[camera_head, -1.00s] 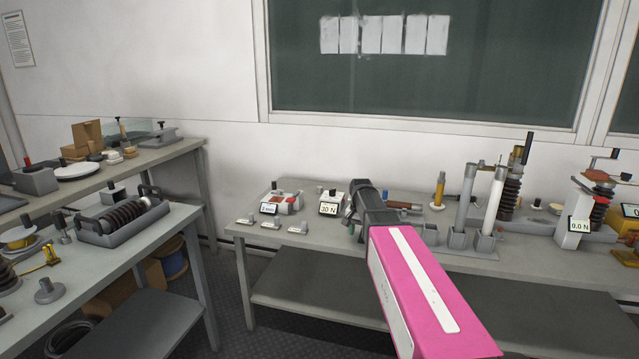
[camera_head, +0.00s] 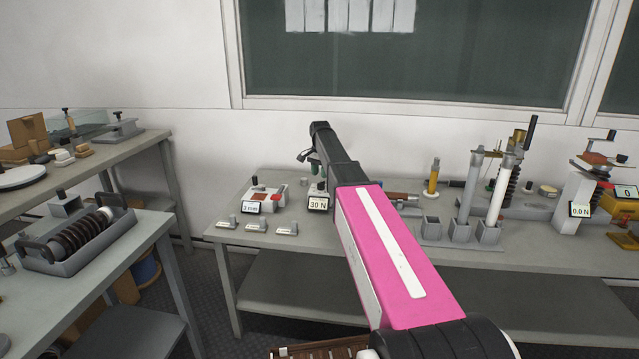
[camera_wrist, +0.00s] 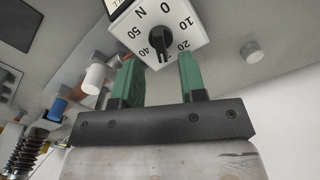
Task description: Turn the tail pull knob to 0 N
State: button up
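The tail pull knob is a black pointer knob (camera_wrist: 157,48) on a white dial face marked N, 0, 10, 20, 40 and 50. Its end toward my gripper lies between the 40 and 20 marks, where no number shows. In the head view its small box on the bench has a display reading 30 N (camera_head: 318,204); the knob is mostly hidden there by my arm. My gripper (camera_wrist: 160,75) has two green fingers spread apart and empty, one on each side of the knob in the wrist view. The fingertips appear short of the dial; the exact gap is unclear.
A similar box with a display (camera_head: 252,207) stands left of the 30 N box. Several small blocks (camera_head: 255,224) lie along the bench's front edge. Upright tubes (camera_head: 470,190) and a 0.0 N device (camera_head: 578,203) stand to the right.

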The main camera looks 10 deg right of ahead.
aim_at(320, 183)
jog(key=shift+f, duration=2.4)
grip_shut()
